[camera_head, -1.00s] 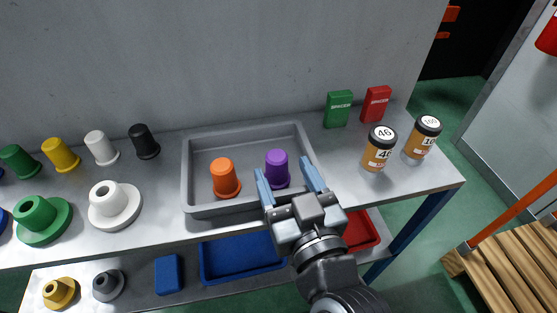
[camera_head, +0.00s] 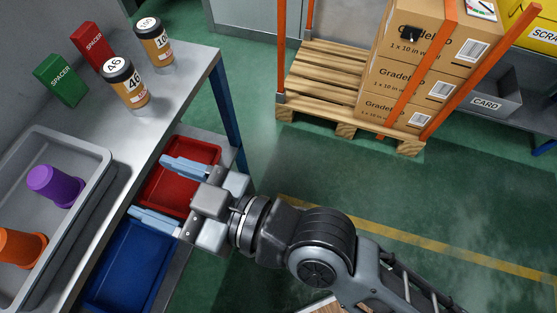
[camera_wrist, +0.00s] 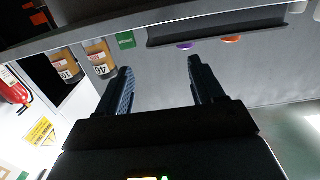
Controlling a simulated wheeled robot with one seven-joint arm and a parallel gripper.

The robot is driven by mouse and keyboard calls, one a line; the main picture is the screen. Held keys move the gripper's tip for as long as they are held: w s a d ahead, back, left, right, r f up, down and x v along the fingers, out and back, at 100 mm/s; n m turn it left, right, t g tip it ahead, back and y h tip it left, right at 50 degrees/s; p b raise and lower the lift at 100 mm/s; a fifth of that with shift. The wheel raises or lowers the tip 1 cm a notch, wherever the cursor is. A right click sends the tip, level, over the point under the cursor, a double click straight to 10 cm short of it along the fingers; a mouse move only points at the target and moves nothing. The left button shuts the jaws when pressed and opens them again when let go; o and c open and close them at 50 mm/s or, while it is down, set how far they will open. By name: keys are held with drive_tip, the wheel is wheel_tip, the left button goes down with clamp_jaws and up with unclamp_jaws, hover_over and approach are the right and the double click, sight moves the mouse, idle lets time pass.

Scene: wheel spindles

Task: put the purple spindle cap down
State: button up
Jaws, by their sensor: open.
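The purple spindle cap (camera_head: 55,186) stands in the grey tray (camera_head: 98,160) on the bench, beside the orange spindle cap (camera_head: 22,247). My gripper (camera_head: 158,189) is open and empty, to the right of the tray and apart from it, out past the bench's front edge. In the wrist view, my gripper's two fingers (camera_wrist: 160,85) are spread with nothing between them. A purple edge, likely the cap (camera_wrist: 184,45), shows at the top of that view beside an orange edge (camera_wrist: 231,40).
Green (camera_head: 61,80) and red (camera_head: 92,46) spacer boxes and two labelled jars (camera_head: 126,84) (camera_head: 153,42) stand on the bench. Red (camera_head: 181,163) and blue (camera_head: 124,262) bins sit on the lower shelf. A pallet with cartons (camera_head: 405,80) stands at the back right.

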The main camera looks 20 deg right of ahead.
drive_tip(key=s+d+f+m+t+h, duration=0.2)
drive_tip(key=s+d+f+m+h, duration=0.1)
drive_tip(key=d, duration=0.6)
drive_tip(key=s+d+f+m+t+h, duration=0.1)
drive_tip(key=s+d+f+m+h, duration=0.2)
drive_tip(key=d, duration=0.6)
drive_tip(key=s+d+r+m+h, duration=0.1)
drive_tip(key=s+d+r+h, duration=0.1)
drive_tip(key=s+d, duration=0.3)
drive_tip(key=s+d+r+m+h, duration=0.2)
drive_tip(key=s+d+h, duration=0.3)
drive_tip(key=s, duration=0.5)
drive_tip(key=shift+s+d+m, duration=0.2)
drive_tip(key=shift+s+m, duration=0.1)
drive_tip(key=shift+s, duration=0.05)
drive_tip(key=shift+f, duration=0.1)
drive_tip(key=shift+c, duration=0.3)
